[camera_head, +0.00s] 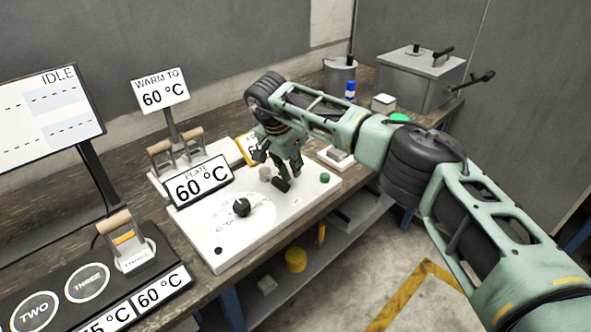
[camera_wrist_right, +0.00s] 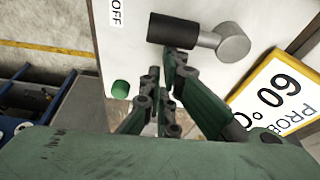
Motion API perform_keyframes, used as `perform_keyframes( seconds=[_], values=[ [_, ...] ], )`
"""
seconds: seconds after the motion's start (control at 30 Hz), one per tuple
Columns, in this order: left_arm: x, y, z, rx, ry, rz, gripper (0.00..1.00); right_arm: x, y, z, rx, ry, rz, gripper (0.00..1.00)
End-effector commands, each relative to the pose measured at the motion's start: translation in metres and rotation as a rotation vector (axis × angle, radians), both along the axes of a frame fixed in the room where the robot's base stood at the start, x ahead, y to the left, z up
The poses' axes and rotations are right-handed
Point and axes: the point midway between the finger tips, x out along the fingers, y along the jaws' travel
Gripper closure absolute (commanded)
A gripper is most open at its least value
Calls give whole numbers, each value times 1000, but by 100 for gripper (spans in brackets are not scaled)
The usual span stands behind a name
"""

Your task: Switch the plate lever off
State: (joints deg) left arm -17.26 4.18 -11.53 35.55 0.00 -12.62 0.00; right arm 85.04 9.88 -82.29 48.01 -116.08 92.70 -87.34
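The plate lever has a black grip (camera_wrist_right: 172,30) and a round silver hub (camera_wrist_right: 232,42); the grip also shows in the head view (camera_head: 281,186), just below my right gripper. An OFF label (camera_wrist_right: 117,12) is on the white panel, beyond the grip's free end in the wrist view. My right gripper (camera_head: 284,172) is over the right part of the white plate unit (camera_head: 217,243). In the wrist view its fingers (camera_wrist_right: 162,82) are close together, with nothing seen between them. The tips are near the grip; contact is unclear. My left gripper is out of view.
A green button (camera_head: 324,177) and a black knob (camera_head: 241,207) are on the same panel. The PLATE 60 °C sign (camera_head: 201,184) stands behind it. A yellow-framed PROBE sign (camera_wrist_right: 278,97) is close to my right gripper. Levers with wooden handles (camera_head: 122,223) are at left.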

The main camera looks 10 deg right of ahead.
Motion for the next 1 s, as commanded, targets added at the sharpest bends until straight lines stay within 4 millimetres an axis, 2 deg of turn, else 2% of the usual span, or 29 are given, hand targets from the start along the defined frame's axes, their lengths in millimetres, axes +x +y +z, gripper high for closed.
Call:
perform_keyframes(
  seconds=[0.63,0.77,1.0],
  values=[
    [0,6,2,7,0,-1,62,-1,2,2,2,4,4,100],
    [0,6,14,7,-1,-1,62,-3,6,18,3,3,5,100],
    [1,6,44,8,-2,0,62,-12,17,63,1,0,2,100]
  ],
)
